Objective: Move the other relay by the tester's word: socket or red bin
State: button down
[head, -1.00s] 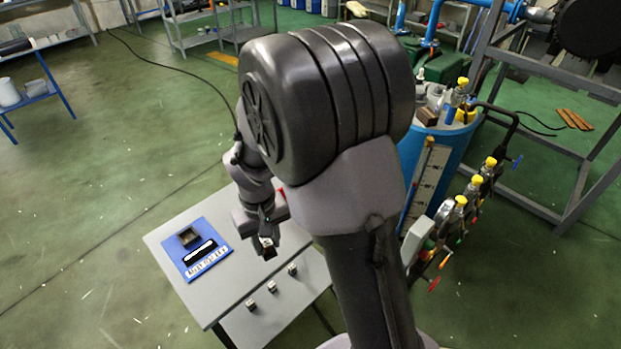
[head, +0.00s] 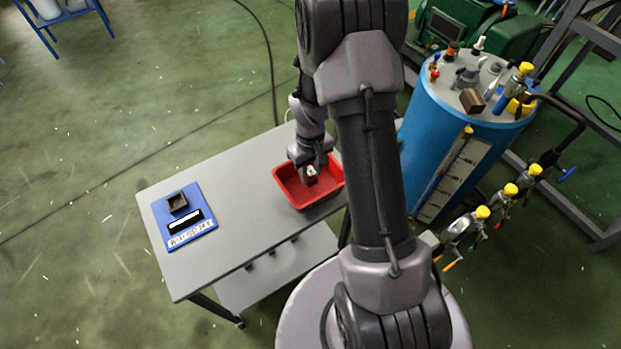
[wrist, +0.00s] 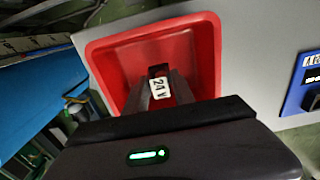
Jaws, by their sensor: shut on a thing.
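My gripper (head: 311,176) is shut on a small dark relay (wrist: 160,71) with a white label reading 24 V. It holds the relay upright over the red bin (head: 285,187), which sits at the right end of the grey table. In the wrist view the relay and fingers show against the inside of the red bin (wrist: 98,62). I cannot tell how far above the bin's floor the relay is. The blue tester board (head: 205,200) lies at the table's left, with a dark square socket (head: 177,203) and a small display (head: 186,221). The display's word is too small to read.
The grey table (head: 235,210) is clear between tester and bin. Several small dark fittings sit along its front edge. A blue drum (head: 440,110) with bottles and a gauge stands right of the table, beside yellow-capped valves (head: 482,212).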

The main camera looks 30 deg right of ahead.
aim_at(311, 177)
notch_tip(311, 177, down, 3)
jog(key=shift+f+b, duration=0.1)
jog(key=shift+b, duration=0.3)
jog(key=shift+r, duration=0.2)
jog(key=shift+f, duration=0.1)
jog(key=c, duration=1.1)
grip_release()
jog(key=shift+d, duration=0.1)
jog(key=shift+o, duration=0.2)
